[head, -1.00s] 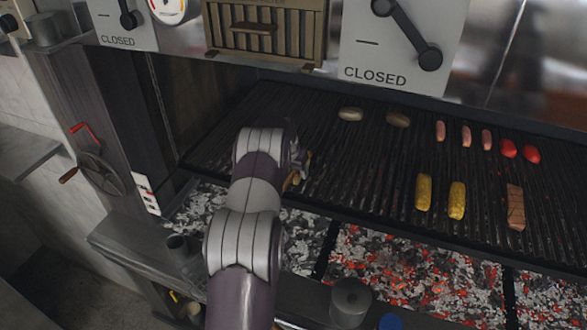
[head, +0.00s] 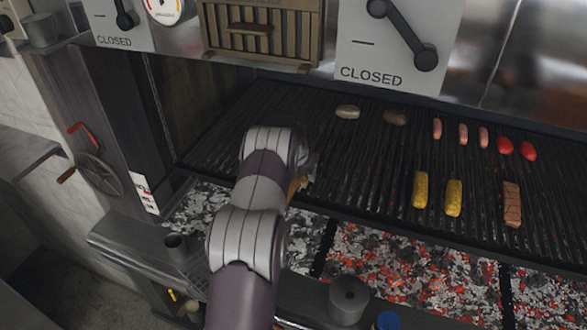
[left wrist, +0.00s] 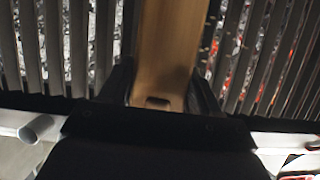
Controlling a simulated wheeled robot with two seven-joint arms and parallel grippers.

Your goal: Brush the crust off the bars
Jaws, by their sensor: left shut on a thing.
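The brush shows as a broad wooden handle (left wrist: 168,45) running up the middle of the left wrist view. My left gripper (left wrist: 163,92) is shut on this handle, one finger on each side. In the head view my left gripper (head: 301,187) is mostly hidden behind my own wrist, over the left part of the grill; only a bit of the wood shows. The brush head is hidden in both views. The dark grill bars (head: 345,165) run beneath. Crust is hard to make out; a few pale specks show beside the handle in the wrist view. My right gripper is out of view.
Yellow corn pieces (head: 421,190), a brown slab (head: 512,204), sausages (head: 463,133) and red tomatoes (head: 504,145) lie on the bars to the right. Glowing coals (head: 400,265) lie below. A grey cylinder (head: 348,298) stands on the front ledge. The bars left of the food are clear.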

